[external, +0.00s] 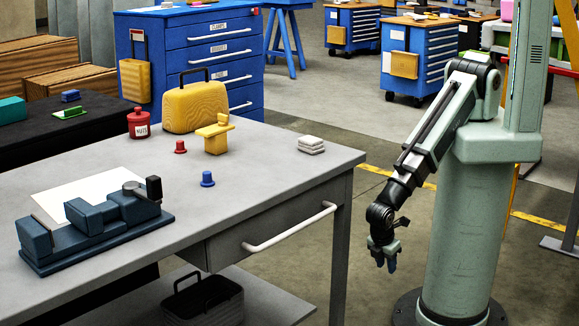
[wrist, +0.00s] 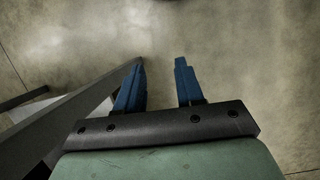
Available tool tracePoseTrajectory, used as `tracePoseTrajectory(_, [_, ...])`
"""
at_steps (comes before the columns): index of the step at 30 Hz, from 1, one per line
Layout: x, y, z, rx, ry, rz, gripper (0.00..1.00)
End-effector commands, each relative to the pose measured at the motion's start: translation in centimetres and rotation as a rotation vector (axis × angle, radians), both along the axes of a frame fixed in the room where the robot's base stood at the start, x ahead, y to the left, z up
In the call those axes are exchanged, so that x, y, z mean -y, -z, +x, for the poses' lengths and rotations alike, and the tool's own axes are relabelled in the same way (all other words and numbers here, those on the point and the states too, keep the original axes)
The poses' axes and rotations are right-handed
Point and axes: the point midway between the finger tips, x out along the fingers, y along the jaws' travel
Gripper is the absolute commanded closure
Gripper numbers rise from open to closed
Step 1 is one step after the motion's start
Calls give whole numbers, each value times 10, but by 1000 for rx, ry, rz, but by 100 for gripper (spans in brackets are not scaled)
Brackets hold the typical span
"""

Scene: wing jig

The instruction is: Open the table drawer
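The grey table (external: 275,165) has a drawer (external: 228,243) under its top on the near right side. The drawer front looks flush with the table frame, so the drawer appears shut. A long pale bar handle (external: 290,228) runs across its front. My gripper (external: 385,266) hangs pointing down to the right of the table, apart from the handle. In the wrist view my gripper (wrist: 162,80) shows two blue fingers spread apart with nothing between them. Bare floor lies below them, and a dark edge, probably of the table, shows at the left. The handle is not clear in the wrist view.
On the tabletop are a blue vise (external: 95,235), a yellow case (external: 195,107), a red tin (external: 139,123) and a white stack (external: 311,145). A dark basket (external: 202,300) sits on the lower shelf. Floor between table and my base is clear.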

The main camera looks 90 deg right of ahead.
Motion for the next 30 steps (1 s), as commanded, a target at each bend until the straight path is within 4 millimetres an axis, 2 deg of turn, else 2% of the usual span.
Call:
tracePoseTrajectory(1, [-20, -2, 8, 24, -44, 2, 63])
tracePoseTrajectory(8, [-99, -25, 33, 138, -245, -23, 63])
tracePoseTrajectory(14, [-172, -56, 55, 271, -414, -85, 63])
tracePoseTrajectory(18, [-219, -86, 74, 383, -502, -154, 63])
tracePoseTrajectory(21, [-246, -110, 91, 474, -541, -221, 63])
tracePoseTrajectory(24, [-263, -134, 113, 562, -551, -296, 63])
tracePoseTrajectory(30, [-273, -178, 161, 750, -521, -497, 63])
